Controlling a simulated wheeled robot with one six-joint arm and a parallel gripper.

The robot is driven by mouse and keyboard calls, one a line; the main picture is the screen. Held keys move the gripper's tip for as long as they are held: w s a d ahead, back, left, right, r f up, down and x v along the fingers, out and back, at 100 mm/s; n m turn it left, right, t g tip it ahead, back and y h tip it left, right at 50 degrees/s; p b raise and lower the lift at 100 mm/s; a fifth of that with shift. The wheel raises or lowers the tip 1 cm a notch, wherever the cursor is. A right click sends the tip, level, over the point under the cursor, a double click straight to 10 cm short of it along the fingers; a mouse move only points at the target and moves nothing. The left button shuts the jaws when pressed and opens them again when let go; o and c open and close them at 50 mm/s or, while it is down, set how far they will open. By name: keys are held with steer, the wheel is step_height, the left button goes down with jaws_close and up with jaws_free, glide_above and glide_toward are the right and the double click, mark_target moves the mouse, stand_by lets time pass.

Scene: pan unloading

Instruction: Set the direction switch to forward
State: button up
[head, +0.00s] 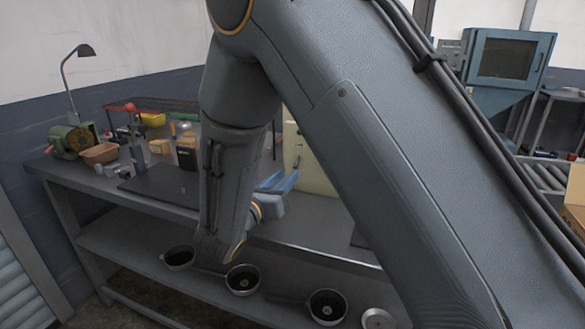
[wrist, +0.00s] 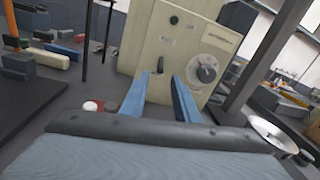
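A cream machine housing (wrist: 150,40) with controls on its front fills the upper middle of the wrist view. It bears a round black knob (wrist: 174,20), a round dial (wrist: 206,68) and a small dark lever (wrist: 160,65). I cannot tell for sure which control is the direction switch. My gripper (wrist: 161,76) is open and empty, its two blue fingers pointing at the lower panel; the dark lever appears between the fingertips, with no visible contact. In the head view, my gripper (head: 283,182) is partly hidden behind my arm, and the cream housing (head: 312,175) is mostly hidden.
Several round pans (head: 243,279) are on the lower shelf. In the wrist view, a metal dish (wrist: 270,132) lies right of my gripper.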

mark_target(294, 168)
steer(key=shift+p+x, duration=0.5)
steer(key=shift+x, duration=2.1)
jaws_close()
